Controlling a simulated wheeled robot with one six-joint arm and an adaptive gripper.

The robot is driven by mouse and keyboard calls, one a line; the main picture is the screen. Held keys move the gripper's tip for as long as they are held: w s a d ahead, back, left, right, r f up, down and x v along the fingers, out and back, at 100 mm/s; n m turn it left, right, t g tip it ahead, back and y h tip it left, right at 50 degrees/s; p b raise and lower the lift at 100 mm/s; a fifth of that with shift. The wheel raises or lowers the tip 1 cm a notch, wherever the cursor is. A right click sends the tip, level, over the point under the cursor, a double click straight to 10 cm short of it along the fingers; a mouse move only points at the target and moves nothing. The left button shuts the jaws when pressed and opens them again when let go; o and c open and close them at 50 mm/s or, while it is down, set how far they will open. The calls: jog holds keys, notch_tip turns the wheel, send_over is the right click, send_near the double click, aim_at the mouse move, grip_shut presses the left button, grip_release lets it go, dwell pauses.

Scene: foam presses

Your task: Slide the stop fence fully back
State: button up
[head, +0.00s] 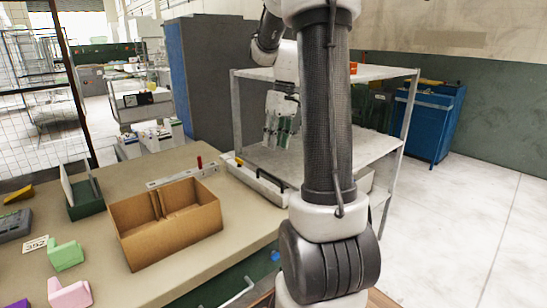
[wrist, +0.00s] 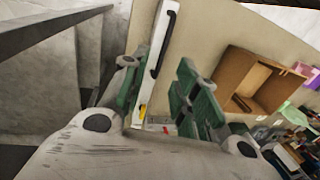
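A long white rail (head: 258,182) with a dark handle-like part and a yellow mark lies along the table's right edge. A flat metal bar (head: 180,176) with holes and a red knob (head: 199,162) lies behind the cardboard box; I cannot tell for sure which of the two is the stop fence.
An open cardboard box (head: 165,225) with a divider stands on the table (head: 215,262). A green box (head: 84,198) and green and pink foam pieces (head: 66,256) are at left. A metal shelf (head: 362,150) stands right behind the rail.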

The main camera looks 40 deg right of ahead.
jog(key=r, duration=0.2)
jog(key=shift+d+r, duration=0.3)
jog(key=shift+r, duration=0.1)
jog(key=s+a+r+t+h, duration=0.1)
jog(key=s+a+t, duration=0.3)
jog(key=s+a, duration=1)
jog(key=s+h, duration=0.1)
jog(key=s, duration=0.2)
jog(key=shift+s+a+r, duration=0.2)
jog(key=shift+a+r, duration=0.15)
